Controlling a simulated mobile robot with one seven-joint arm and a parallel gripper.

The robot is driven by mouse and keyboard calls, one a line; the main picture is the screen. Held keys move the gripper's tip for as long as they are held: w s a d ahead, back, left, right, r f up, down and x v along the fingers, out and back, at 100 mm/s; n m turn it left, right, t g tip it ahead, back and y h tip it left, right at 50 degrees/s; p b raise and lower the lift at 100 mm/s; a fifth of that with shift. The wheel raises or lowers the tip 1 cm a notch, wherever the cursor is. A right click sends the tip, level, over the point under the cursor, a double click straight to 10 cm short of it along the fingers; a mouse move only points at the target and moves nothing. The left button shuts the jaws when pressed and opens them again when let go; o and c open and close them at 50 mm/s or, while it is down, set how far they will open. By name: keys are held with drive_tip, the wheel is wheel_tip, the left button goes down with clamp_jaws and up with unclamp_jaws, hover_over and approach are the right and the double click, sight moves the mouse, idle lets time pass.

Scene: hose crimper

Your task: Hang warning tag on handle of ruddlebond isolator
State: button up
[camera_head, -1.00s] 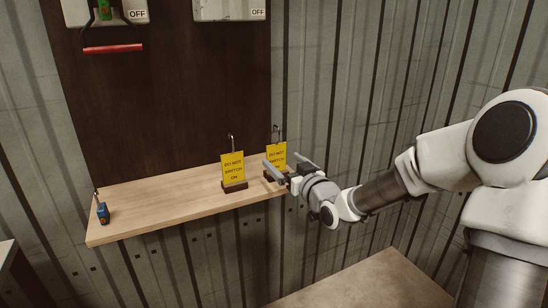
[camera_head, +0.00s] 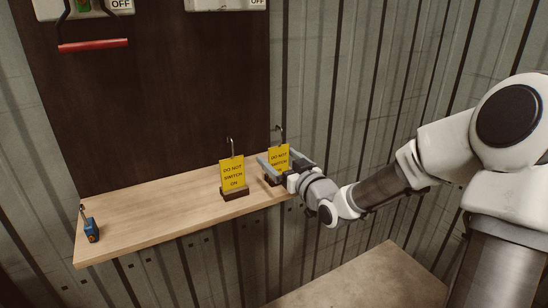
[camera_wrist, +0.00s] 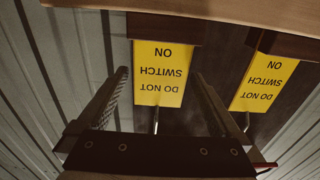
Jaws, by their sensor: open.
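Two yellow "DO NOT SWITCH ON" warning tags stand upright in dark wooden blocks on a shelf, each with a wire hook on top: a left tag (camera_head: 233,173) and a right tag (camera_head: 279,155). My gripper (camera_head: 279,159) is open at the right tag, its fingers toward either side of it. In the wrist view, which shows things upside down, that tag (camera_wrist: 160,73) appears between the open fingers (camera_wrist: 158,90), and the other tag (camera_wrist: 265,82) is off to the right. A red bar handle (camera_head: 93,45) hangs from a switch box (camera_head: 46,9) at top left; no isolator name is readable.
The wooden shelf (camera_head: 160,207) is clear between the left tag and a blue padlock (camera_head: 91,230) at its left end. A second box marked OFF (camera_head: 225,4) is cut off at the top. A corrugated wall (camera_head: 345,90) stands behind my arm.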

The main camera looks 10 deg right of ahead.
drive_tip(key=shift+w+a, duration=0.1)
drive_tip(key=shift+w, duration=0.2)
drive_tip(key=c, duration=1.3)
